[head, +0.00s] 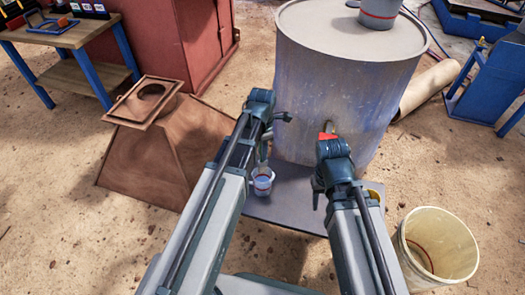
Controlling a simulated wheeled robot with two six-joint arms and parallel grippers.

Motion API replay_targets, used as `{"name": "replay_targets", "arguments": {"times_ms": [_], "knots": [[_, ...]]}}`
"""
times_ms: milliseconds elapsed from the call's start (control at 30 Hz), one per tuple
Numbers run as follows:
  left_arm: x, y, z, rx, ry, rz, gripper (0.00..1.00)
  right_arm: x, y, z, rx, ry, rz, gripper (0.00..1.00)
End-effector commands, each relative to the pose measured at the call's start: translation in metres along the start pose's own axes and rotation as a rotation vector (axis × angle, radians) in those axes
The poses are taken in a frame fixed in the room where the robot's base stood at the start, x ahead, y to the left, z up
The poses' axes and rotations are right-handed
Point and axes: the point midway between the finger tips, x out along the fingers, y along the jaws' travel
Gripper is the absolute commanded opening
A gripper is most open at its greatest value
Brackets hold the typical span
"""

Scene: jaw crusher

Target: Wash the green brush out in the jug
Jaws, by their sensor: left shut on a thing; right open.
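My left gripper (268,137) is above the jug. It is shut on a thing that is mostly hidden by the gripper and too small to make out. I cannot pick out any green brush. My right gripper (318,188) is open, in front of the drum at the right, and seems empty.
The large grey drum (345,75) stands just behind both grippers, with a red part (327,136) low on its front. A rusty hopper (160,140) is at left. A cream bucket (437,245) is at right. The grey mat (290,205) is partly bare between my arms.

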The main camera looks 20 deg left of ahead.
Motion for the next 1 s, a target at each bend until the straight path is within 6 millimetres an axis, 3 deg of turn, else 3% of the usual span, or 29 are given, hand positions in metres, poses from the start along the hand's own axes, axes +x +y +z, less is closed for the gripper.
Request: {"name": "replay_targets", "arguments": {"times_ms": [267, 800, 1000], "knots": [[-0.002, 0.0, 0.0, 0.0, 0.0, 0.0, 0.0, -0.002, 0.0, 0.0, 0.0, 0.0, 0.0, 0.5], [-0.049, 0.0, 0.0, 0.0, 0.0, 0.0, 0.0, -0.049, 0.005, 0.003, 0.0, 0.0, 0.0, 0.5], [-0.051, 0.0, 0.0, 0.0, 0.0, 0.0, 0.0, -0.05, 0.005, 0.003, 0.0, 0.0, 0.0, 0.5]]}}
